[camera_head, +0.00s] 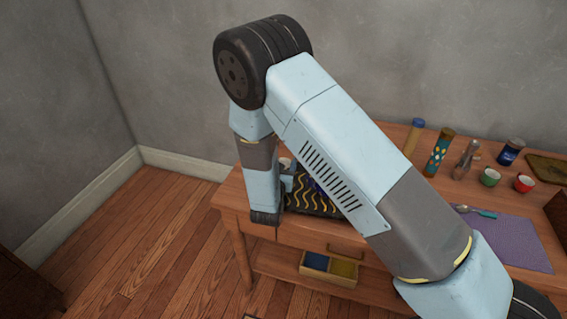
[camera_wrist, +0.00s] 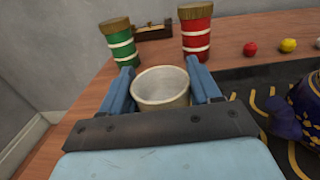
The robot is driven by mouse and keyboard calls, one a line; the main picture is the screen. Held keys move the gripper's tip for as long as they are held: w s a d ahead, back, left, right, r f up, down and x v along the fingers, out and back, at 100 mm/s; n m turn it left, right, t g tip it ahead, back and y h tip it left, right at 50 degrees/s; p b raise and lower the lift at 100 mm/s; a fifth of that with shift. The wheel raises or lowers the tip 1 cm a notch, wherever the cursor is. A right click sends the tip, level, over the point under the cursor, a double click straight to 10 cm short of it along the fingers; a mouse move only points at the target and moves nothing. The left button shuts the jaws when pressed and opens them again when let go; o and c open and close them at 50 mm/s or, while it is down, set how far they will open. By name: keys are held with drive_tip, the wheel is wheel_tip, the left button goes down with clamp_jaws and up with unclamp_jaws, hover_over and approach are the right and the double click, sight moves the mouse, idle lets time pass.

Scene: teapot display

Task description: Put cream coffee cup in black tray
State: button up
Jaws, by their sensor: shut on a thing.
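The cream cup (camera_wrist: 162,88) is upright between the two blue fingers of my gripper (camera_wrist: 160,78) in the wrist view. My gripper is shut on it. The black tray (camera_wrist: 236,80), with yellow wavy lines, lies to the right of the cup. In the head view the black tray (camera_head: 325,208) is partly hidden behind my arm. A dark blue teapot-like piece (camera_wrist: 303,108) is on the tray at the right edge. I cannot tell how high the cup is above the table.
Behind the cup stand a green jar (camera_wrist: 118,42) and a red jar (camera_wrist: 196,32). Red and yellow balls (camera_wrist: 288,45) lie farther right. In the head view, a purple mat (camera_head: 510,240), small cups (camera_head: 490,177) and a blue jar (camera_head: 511,151) are on the table's right side.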

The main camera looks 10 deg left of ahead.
drive_tip(key=shift+f, duration=0.1)
drive_tip(key=o, duration=1.1)
drive_tip(key=shift+r, duration=0.7)
drive_tip(key=s, duration=1.2)
drive_tip(key=shift+d+f, duration=0.1)
